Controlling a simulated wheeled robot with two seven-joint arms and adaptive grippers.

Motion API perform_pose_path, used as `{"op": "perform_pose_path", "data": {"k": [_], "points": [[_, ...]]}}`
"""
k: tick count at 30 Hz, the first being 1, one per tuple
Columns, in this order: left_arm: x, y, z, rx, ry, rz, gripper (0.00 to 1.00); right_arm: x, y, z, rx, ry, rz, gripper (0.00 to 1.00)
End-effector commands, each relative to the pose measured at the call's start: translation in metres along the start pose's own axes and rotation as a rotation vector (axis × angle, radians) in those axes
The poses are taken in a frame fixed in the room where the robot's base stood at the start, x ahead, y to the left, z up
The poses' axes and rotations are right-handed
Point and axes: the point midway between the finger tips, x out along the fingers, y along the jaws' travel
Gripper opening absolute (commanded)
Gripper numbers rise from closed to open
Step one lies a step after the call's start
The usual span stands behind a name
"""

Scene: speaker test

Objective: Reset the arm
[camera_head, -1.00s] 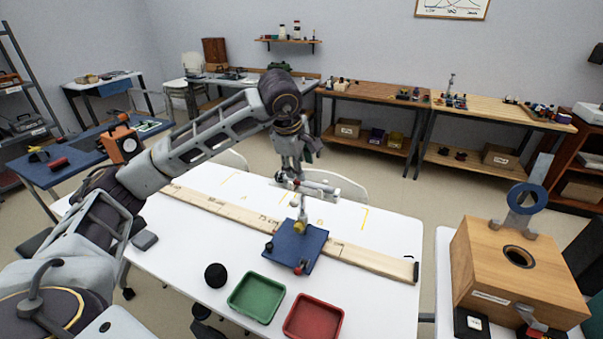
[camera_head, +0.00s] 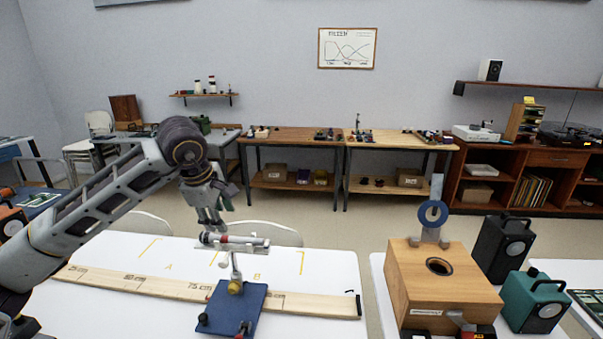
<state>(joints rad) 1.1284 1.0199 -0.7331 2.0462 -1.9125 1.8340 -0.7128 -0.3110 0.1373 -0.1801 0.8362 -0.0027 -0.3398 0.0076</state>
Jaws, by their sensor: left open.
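My left arm comes in from the left, and its gripper (camera_head: 211,228) points down over the white table, open. Its fingertips are just above or beside the left end of a silver rod-like device (camera_head: 240,241) with a red band. Whether they touch it, I cannot tell. The device sits on a thin post with a yellow knob on a blue base plate (camera_head: 233,308). The plate rests on a wooden ruler (camera_head: 170,288) marked in centimetres. My right gripper is out of view.
A wooden box (camera_head: 443,287) with a round hole and a blue ring (camera_head: 433,214) stands on a side table at right. A black speaker (camera_head: 501,248) and a teal speaker (camera_head: 535,301) are beside it. The white table (camera_head: 330,262) is clear right of the device.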

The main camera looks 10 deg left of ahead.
Motion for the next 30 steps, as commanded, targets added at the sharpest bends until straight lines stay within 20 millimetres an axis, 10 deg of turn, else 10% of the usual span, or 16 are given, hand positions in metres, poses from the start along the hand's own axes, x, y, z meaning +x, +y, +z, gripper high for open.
{"op": "perform_pose_path", "data": {"k": [30], "points": [[-0.072,0.030,0.000,0.000,0.000,0.000,0.43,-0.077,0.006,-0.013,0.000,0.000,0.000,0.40]]}}
